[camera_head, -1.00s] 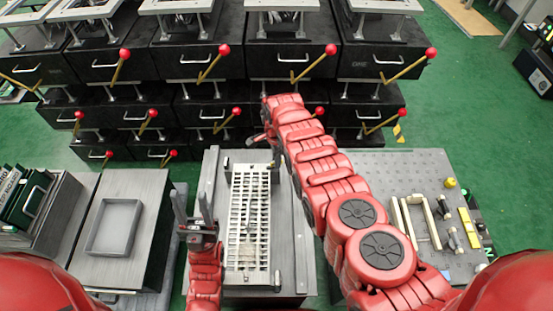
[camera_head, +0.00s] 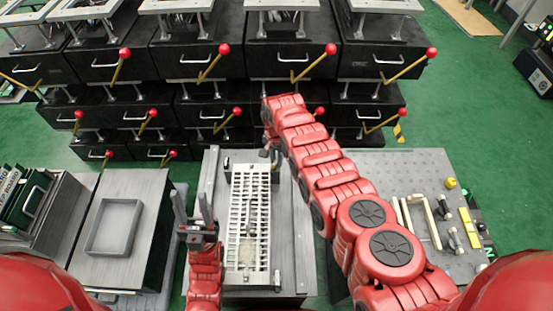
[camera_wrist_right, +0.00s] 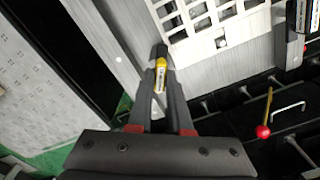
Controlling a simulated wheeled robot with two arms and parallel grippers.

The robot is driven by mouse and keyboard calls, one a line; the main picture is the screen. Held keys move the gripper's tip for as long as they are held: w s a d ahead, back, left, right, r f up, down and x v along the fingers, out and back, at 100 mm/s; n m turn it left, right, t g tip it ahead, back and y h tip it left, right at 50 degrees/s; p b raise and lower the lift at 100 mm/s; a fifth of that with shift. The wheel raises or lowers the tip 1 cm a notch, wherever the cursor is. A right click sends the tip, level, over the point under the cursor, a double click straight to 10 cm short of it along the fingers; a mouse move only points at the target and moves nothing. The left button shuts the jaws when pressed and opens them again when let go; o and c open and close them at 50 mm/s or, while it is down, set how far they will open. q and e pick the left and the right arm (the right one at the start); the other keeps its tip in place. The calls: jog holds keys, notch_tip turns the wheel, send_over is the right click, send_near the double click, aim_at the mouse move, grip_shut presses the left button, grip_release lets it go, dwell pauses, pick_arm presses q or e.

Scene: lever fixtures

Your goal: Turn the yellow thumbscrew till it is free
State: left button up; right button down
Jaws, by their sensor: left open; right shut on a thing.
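The yellow thumbscrew (camera_wrist_right: 160,76) shows in the right wrist view, between the fingers of my right gripper (camera_wrist_right: 163,68). The fingers are shut on it, beside the white grid plate (camera_wrist_right: 228,25). Its lower end is hidden by the fingertips. In the head view my right gripper (camera_head: 269,152) is at the far right corner of the grid plate (camera_head: 238,215), and the thumbscrew cannot be made out there. My left gripper (camera_head: 193,212) is open and empty, to the left of the plate.
The plate lies on a grey metal bench (camera_head: 290,245). A grey tray (camera_head: 114,228) sits on a block at left. A perforated table (camera_head: 400,170) at right holds a cream frame (camera_head: 418,222) and a yellow knob (camera_head: 450,183). Black boxes with red-knobbed levers (camera_head: 223,50) stand behind.

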dwell(0.5)
jog(key=c, duration=0.8)
grip_release()
jog(key=shift+c, duration=0.2)
jog(key=shift+r, duration=0.15)
jog(key=shift+w+r, duration=0.1)
jog(key=shift+r, duration=0.2)
notch_tip(320, 180, up, 16)
jog(key=p, duration=0.4)
jog(key=shift+r, duration=0.25)
